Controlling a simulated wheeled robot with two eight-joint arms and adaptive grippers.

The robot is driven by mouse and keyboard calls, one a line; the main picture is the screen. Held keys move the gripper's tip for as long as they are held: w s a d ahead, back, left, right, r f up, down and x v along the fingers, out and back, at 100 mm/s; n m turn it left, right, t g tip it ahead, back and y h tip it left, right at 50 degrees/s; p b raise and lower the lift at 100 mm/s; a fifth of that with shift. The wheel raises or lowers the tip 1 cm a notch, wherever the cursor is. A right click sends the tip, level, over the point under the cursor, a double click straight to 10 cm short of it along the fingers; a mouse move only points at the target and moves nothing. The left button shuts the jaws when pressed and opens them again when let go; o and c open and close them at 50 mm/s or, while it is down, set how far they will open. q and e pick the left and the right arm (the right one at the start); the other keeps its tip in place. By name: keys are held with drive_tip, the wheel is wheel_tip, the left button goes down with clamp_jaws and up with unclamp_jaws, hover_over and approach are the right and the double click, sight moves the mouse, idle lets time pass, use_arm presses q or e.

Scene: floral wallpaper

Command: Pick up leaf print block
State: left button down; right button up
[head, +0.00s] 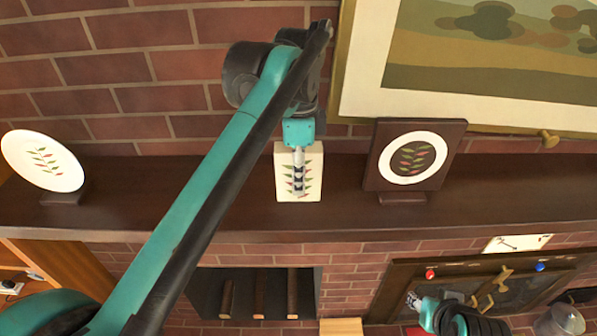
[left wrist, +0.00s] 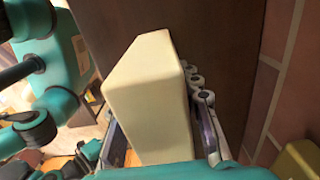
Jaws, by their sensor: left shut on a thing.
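The leaf print block (head: 314,168) is cream with red and green leaves on its front. It stands upright on the dark mantel shelf (head: 215,205), or just above it; I cannot tell which. My left gripper (head: 299,184) reaches it from above and covers the middle of its front. In the left wrist view the block (left wrist: 150,95) fills the space between the fingers, and the left gripper (left wrist: 165,140) is shut on it. My right gripper (head: 413,300) is low at the right, well away from the block; its fingers are too small to read.
A white oval leaf plate (head: 42,160) on a stand is at the left of the shelf. A dark framed leaf plaque (head: 378,160) stands close to the block's right. A large framed painting (head: 400,105) hangs above. The shelf is bare between the oval plate and the block.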

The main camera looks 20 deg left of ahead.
use_arm(q)
drive_tip(key=shift+r, duration=0.1)
drive_tip(key=shift+r, duration=0.55)
drive_tip(key=s+d+r+b, duration=0.1)
drive_tip(key=s+d+r, duration=0.5)
drive_tip(key=d+r, duration=0.3)
drive_tip(key=shift+s+d+r+b, duration=0.25)
drive_tip(key=shift+d+r+b, duration=0.05)
drive_tip(key=shift+d+r, duration=0.15)
